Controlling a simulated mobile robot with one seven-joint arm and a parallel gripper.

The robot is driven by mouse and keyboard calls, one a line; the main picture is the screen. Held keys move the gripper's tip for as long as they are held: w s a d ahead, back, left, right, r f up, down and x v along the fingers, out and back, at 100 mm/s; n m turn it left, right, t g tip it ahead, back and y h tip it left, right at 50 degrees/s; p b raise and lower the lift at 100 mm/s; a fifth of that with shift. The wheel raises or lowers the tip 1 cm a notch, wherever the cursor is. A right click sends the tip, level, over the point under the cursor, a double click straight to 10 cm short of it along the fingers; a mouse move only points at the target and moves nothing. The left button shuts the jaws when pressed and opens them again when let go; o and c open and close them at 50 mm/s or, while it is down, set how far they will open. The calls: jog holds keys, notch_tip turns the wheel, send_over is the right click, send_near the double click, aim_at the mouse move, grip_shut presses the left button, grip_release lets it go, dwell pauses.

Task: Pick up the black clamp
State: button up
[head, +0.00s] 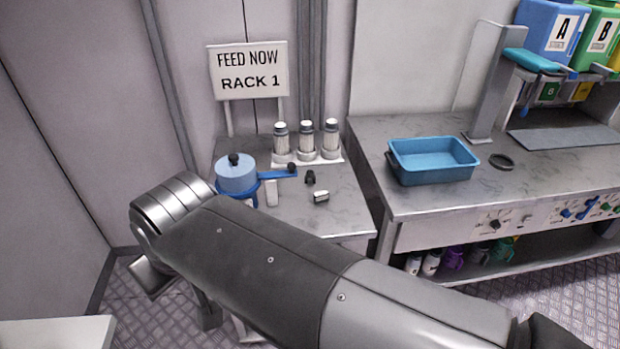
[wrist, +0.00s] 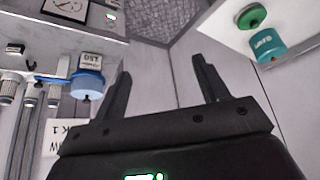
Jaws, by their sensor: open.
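A small black object (head: 310,177), which looks like the black clamp, stands on the small grey table (head: 345,215), right of the blue pot. It probably also shows as a small dark shape in the wrist view (wrist: 31,63), too small to make out in detail. A black and silver block (head: 321,196) lies just in front of it; it shows in the wrist view (wrist: 15,48) at the far left. My gripper (wrist: 160,66) is open with nothing between its fingers, away from the clamp. In the head view my arm hides most of the gripper.
The blue pot (head: 236,175) with a blue handle stands beside a white block (head: 271,192). A blue tray (head: 432,160) and black ring (head: 501,161) are on the right bench (head: 540,185).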

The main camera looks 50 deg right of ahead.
jog(key=w+d+r+n+g, duration=0.1)
jog(key=w+d+r, duration=0.4)
jog(key=w+d, duration=0.65)
jog(key=w+d+f+n+g, duration=0.1)
jog(key=w+d+n+g, duration=0.1)
jog(key=w+d, duration=0.95)
jog(key=n+g, duration=0.3)
jog(key=n, duration=0.1)
send_over(310, 173)
notch_tip(310, 173, down, 21)
notch_tip(310, 173, down, 11)
jog(key=shift+r, duration=0.1)
jog(key=shift+c, duration=0.2)
